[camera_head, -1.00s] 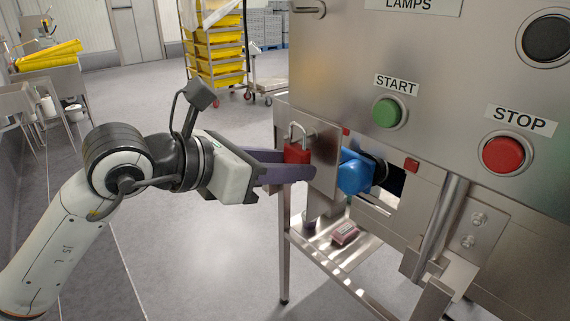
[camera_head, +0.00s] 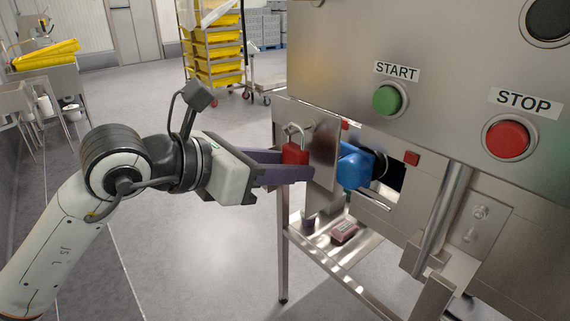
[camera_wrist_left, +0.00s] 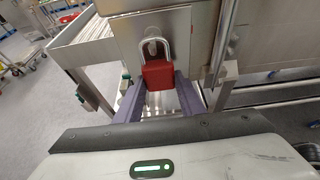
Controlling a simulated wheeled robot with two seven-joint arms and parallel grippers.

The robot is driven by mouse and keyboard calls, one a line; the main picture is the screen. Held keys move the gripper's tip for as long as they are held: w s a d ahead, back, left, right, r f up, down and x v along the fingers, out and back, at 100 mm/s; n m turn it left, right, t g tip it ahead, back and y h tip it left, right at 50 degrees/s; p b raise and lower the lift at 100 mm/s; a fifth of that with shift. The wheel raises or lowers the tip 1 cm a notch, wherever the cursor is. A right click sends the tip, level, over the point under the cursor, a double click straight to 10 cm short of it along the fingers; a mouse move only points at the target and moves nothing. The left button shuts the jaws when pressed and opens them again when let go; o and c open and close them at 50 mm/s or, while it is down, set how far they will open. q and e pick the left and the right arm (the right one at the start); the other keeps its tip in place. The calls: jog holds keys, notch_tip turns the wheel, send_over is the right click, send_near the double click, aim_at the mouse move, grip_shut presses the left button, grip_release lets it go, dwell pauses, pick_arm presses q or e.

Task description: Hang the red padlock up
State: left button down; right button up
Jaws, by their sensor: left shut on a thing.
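The red padlock (camera_head: 295,153) has a silver shackle standing up from its body. My left gripper (camera_head: 298,166) is shut on the padlock's body, with a purple finger on each side. In the left wrist view the padlock (camera_wrist_left: 158,74) is upright between the fingertips (camera_wrist_left: 160,88). Its shackle is in front of a round metal peg (camera_wrist_left: 152,46) on the steel plate. I cannot tell whether the shackle is around the peg or only in front of it. My right gripper is not in view.
A blue part (camera_head: 354,170) sits by an opening behind the steel plate (camera_head: 325,160). A reddish block (camera_head: 344,232) lies on the metal shelf below. The panel with the green START button (camera_head: 387,100) and red STOP button (camera_head: 508,138) stands to the right.

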pick_arm(q)
jog(key=c, duration=1.1)
grip_release()
jog(key=b+v, duration=0.1)
jog(key=v, duration=0.9)
jog(key=shift+a+r, duration=0.1)
